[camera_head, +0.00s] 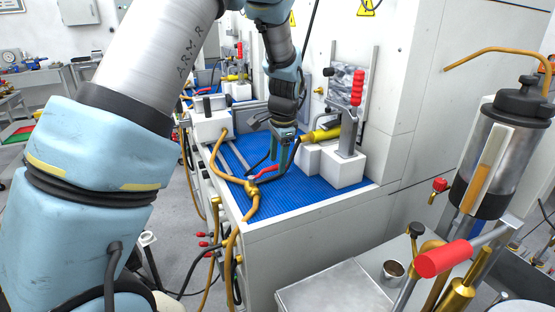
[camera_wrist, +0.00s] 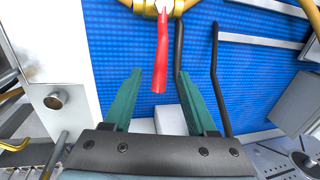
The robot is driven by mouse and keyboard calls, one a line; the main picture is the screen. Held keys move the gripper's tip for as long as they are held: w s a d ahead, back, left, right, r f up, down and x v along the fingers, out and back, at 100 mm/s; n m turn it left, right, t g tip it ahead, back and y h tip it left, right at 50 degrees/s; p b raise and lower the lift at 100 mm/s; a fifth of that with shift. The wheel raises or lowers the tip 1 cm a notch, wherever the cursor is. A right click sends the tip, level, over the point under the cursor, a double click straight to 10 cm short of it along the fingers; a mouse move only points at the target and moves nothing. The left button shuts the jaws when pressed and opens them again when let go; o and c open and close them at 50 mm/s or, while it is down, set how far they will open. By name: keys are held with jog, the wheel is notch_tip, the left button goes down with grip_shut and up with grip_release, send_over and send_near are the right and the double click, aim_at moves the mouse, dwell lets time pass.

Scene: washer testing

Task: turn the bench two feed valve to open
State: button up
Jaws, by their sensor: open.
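A valve with a red lever handle (camera_head: 266,172) and a brass body (camera_head: 252,189) is on the yellow hose line over the blue mat of the near bench. No bench label is readable. My gripper (camera_head: 279,163) is above the mat, close to the lever. In the wrist view the red handle (camera_wrist: 161,65) points down the picture from the brass body (camera_wrist: 160,5). Its free end lies between the two green fingers of my open gripper (camera_wrist: 158,74), with gaps on both sides. Depth between fingers and handle is hard to tell.
A toggle clamp with a red grip (camera_head: 356,88) stands on a white block at the bench's back right. A white box (camera_head: 211,122) is at left. A dark rod (camera_wrist: 216,75) runs beside the right finger. A metal canister (camera_head: 484,165) stands in the right foreground.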

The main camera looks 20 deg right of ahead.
jog(key=shift+w+f, duration=0.15)
jog(key=shift+f, duration=0.5)
grip_shut()
dwell(1.0)
